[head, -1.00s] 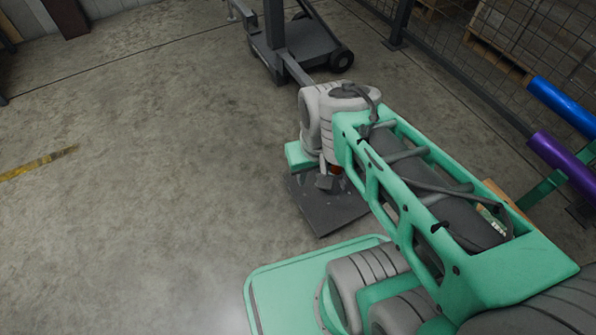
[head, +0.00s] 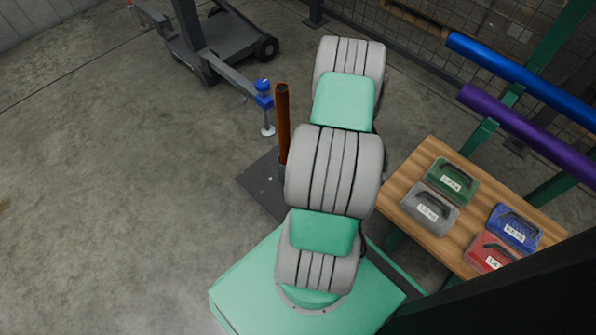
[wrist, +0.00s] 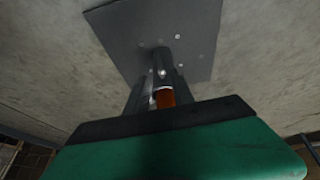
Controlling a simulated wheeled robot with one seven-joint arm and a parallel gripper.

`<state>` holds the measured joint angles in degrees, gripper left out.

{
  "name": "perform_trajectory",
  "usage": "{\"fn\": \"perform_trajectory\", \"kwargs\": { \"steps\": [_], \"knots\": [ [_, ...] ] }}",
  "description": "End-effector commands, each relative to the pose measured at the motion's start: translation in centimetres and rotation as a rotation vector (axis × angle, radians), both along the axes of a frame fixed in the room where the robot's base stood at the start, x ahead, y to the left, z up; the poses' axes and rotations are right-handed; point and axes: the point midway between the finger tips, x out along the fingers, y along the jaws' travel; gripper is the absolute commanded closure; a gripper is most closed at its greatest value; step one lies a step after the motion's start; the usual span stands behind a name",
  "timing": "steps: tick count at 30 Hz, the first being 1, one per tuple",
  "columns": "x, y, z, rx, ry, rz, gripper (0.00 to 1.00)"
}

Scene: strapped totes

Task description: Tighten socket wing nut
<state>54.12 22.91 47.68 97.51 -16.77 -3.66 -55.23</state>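A rusty orange-brown post (head: 283,122) stands upright on a dark square base plate (head: 262,185) left of my arm. The wrist view shows the plate (wrist: 192,25), a dark socket (wrist: 160,58) on it and the lower part of the orange post (wrist: 164,98). A small bright bolt-like piece (wrist: 163,73) shows on the socket's side; I cannot make out the nut's wings. My gripper (wrist: 160,88) has its two dark fingers apart, one on each side of the post and socket in the picture. I cannot tell whether they touch. My arm hides the gripper in the head view.
A wheeled grey stand (head: 205,45) at the back has a beam ending in a blue clamp (head: 263,92) near the post. A wooden table (head: 440,235) at right holds green, grey, blue and red cases. Blue and purple tubes cross above it. Floor at left is clear.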

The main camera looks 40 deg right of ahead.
Motion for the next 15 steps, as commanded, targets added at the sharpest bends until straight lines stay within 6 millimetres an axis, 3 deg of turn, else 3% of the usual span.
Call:
{"fn": "perform_trajectory", "kwargs": {
  "steps": [9, 15],
  "knots": [
    [2.1, -0.2, -5.8, 0.001, 0.001, 0.001, 0.71],
    [2.8, -0.4, -6.8, 0.001, 0.002, -0.002, 0.71]
  ]
}}
